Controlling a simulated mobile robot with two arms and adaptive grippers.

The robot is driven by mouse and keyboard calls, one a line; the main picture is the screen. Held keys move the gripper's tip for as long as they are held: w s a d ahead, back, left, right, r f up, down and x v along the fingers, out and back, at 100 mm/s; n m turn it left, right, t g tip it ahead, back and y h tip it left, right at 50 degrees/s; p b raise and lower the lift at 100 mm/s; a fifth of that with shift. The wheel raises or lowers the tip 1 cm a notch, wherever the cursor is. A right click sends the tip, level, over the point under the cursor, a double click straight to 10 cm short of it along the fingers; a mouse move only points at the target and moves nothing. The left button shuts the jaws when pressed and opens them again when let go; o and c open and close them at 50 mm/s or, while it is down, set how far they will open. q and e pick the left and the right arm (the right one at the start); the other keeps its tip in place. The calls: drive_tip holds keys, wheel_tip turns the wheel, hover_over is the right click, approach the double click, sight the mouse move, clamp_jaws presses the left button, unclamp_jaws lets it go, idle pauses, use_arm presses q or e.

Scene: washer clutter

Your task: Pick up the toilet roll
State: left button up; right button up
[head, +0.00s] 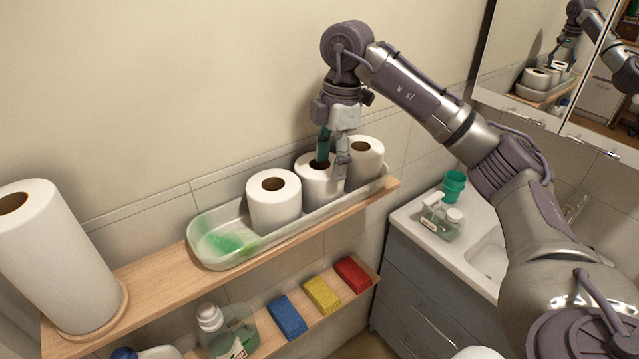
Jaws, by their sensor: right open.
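Three white toilet rolls stand upright in a clear tray (212,255) on the upper wooden shelf. The left roll (273,205) is fully in view. The middle roll (316,190) is partly covered by my right gripper (332,158). The right roll (367,160) stands behind and to the right of the gripper. My right gripper points down and is open at the middle roll. One finger is over its core hole and the other is by its right side. I cannot tell whether the fingers touch it. My left gripper is not in view.
A large paper roll (50,260) stands at the shelf's left end. The lower shelf holds bottles and blue (287,316), yellow (322,294) and red (352,274) sponges. A sink counter (410,222) and mirror cabinet are at right.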

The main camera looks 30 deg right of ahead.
sight(329, 174)
drive_tip(key=shift+s+f, duration=0.1)
drive_tip(key=shift+f, duration=0.1)
drive_tip(key=f+p, duration=0.1)
drive_tip(key=a+f+p, duration=0.1)
drive_tip(key=f, duration=0.1)
drive_tip(key=shift+s+f, duration=0.2)
drive_tip(key=shift+f, duration=0.05)
drive_tip(key=shift+w+f, duration=0.1)
drive_tip(key=shift+f, duration=0.55)
drive_tip(key=shift+r, duration=0.1)
clamp_jaws()
